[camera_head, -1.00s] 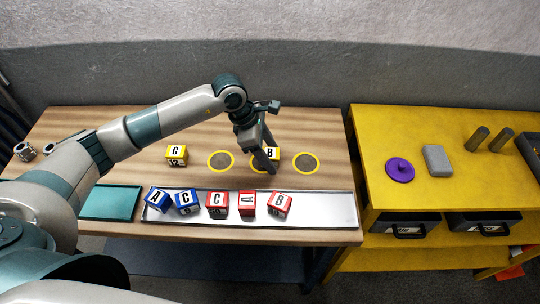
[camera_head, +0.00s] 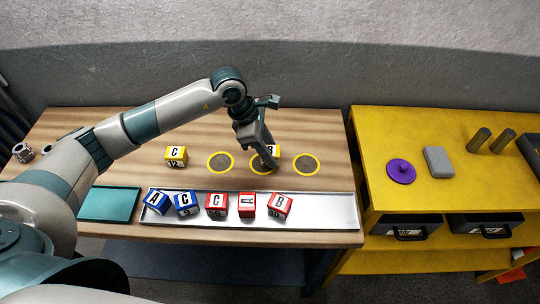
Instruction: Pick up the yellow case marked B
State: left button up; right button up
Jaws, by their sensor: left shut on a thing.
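The yellow case marked B (camera_head: 275,151) stands at the middle of three yellow-ringed grey discs on the wooden table. My left gripper (camera_head: 268,160) is down at it and shut on it. The fingers hide the case's left part and much of its front. I cannot tell whether the case touches the table. My right gripper is not in view.
A yellow case marked C (camera_head: 176,155) stands to the left. Ringed discs (camera_head: 220,162) and (camera_head: 306,164) lie empty either side. A metal tray (camera_head: 325,211) in front holds several blue and red cases. A teal mat (camera_head: 108,204) lies left of it.

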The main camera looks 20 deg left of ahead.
pick_arm(q)
notch_tip(320, 180, up, 2)
jog(key=shift+w+r+b, duration=0.1)
jog(key=shift+r+b, duration=0.05)
jog(key=shift+b, duration=0.6)
jog(key=s+d+r+b, duration=0.3)
jog(key=d+r, duration=0.4)
jog(key=d, duration=0.4)
jog(key=shift+d+b, duration=0.15)
jog(key=shift+b, duration=0.5)
jog(key=shift+s, duration=0.3)
